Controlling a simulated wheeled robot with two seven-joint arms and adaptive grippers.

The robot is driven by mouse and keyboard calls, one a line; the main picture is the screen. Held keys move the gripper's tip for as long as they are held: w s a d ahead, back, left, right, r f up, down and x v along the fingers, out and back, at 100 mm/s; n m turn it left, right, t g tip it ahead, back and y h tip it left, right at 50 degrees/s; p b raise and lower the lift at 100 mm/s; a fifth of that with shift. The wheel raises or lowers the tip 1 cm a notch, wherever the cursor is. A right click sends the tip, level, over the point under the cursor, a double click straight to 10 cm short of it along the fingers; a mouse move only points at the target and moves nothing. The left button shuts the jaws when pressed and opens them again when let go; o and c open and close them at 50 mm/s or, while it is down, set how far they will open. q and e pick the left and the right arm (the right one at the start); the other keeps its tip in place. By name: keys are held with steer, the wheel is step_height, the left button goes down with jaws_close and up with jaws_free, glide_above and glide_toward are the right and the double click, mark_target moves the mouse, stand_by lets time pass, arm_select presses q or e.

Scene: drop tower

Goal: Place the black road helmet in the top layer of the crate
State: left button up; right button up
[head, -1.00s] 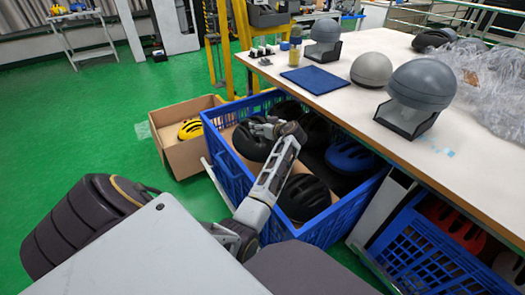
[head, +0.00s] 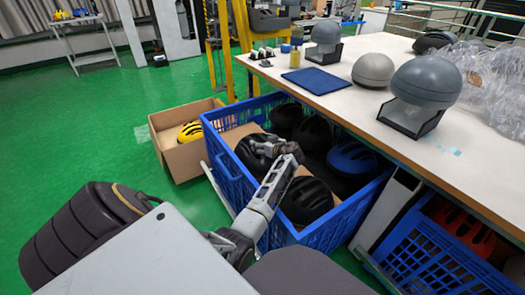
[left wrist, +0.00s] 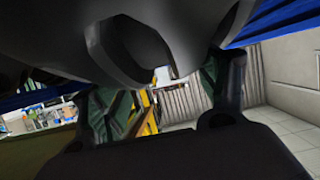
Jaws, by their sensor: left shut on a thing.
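A black helmet (head: 252,152) is at the left side of the blue crate (head: 228,178), beside its left wall. My left gripper (head: 268,148) is shut on this helmet; I cannot tell whether the helmet touches what is under it. In the left wrist view the helmet's dark shell (left wrist: 135,40) fills the top, between the fingers of the left gripper (left wrist: 165,100). Other black helmets lie in the crate at the back (head: 286,114), in the middle (head: 312,132) and at the front (head: 306,200). A blue helmet (head: 351,157) lies at the right. My right gripper is out of view.
A brown cardboard sheet (head: 232,136) shows inside the crate behind the held helmet. A cardboard box (head: 172,152) with a yellow helmet (head: 190,131) stands left of the crate. The workbench (head: 350,105) edges the crate's right side. A second blue crate (head: 415,250) is under the bench.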

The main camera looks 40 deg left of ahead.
arm_select(q)
steer(key=shift+f+b, duration=0.7)
steer(key=shift+f, duration=1.3)
steer(key=o, duration=1.8)
steer(key=shift+d, duration=0.1)
